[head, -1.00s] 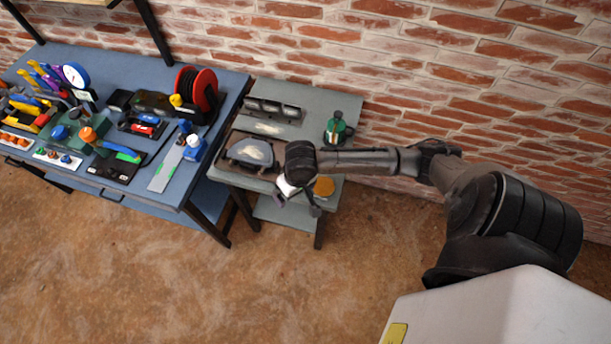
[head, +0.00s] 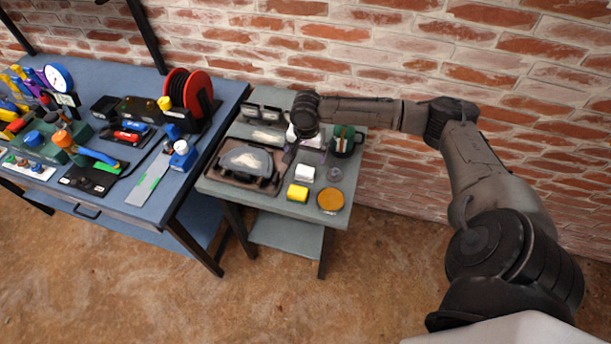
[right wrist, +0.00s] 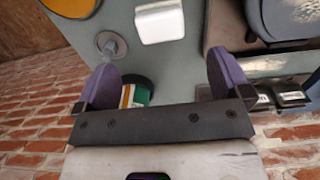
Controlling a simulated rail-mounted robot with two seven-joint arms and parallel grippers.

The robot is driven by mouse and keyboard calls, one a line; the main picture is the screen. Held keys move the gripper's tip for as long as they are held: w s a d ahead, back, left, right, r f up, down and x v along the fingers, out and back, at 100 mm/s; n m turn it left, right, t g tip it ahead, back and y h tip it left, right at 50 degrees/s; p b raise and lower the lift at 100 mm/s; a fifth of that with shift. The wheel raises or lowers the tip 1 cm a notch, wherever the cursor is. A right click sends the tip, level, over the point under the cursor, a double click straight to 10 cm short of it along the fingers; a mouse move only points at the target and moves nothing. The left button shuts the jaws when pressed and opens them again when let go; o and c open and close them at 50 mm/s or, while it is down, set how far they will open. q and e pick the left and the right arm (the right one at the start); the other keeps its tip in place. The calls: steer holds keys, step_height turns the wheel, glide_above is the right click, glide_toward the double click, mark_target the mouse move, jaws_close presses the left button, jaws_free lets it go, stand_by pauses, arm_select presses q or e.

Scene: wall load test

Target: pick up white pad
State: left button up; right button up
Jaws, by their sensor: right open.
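The white pad (head: 305,173) lies flat on the small grey-green table (head: 213,187), behind a yellow block. In the right wrist view the white pad (right wrist: 160,20) is at the top, beyond my fingertips. My right gripper (head: 304,147) hangs over the back part of the table, on the wall side of the pad. In the right wrist view its two purple fingers (right wrist: 167,78) are wide apart with nothing held between them, and the pad is outside them. My left gripper is not in view.
A yellow block (head: 298,194), a round amber lid (head: 330,200) and a small grey knob (head: 335,174) are close to the pad. A green container (head: 346,140) stands right of my gripper. A dark tray (head: 215,172) is left. The brick wall (head: 400,60) is behind.

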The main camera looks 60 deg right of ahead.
mark_target(305, 169)
steer(key=shift+f+b, duration=0.3)
steer(key=shift+f, duration=1.3)
steer(key=shift+a+f+b, duration=0.2)
steer(key=shift+f+b, duration=0.75)
steer(key=shift+f, duration=1.75)
steer(key=shift+r, duration=0.1)
steer(key=c, duration=1)
step_height(305, 169, up, 8)
steer(key=p, duration=0.2)
steer(key=shift+r+p, duration=0.1)
steer(key=shift+p, duration=0.2)
steer(key=shift+r, duration=0.9)
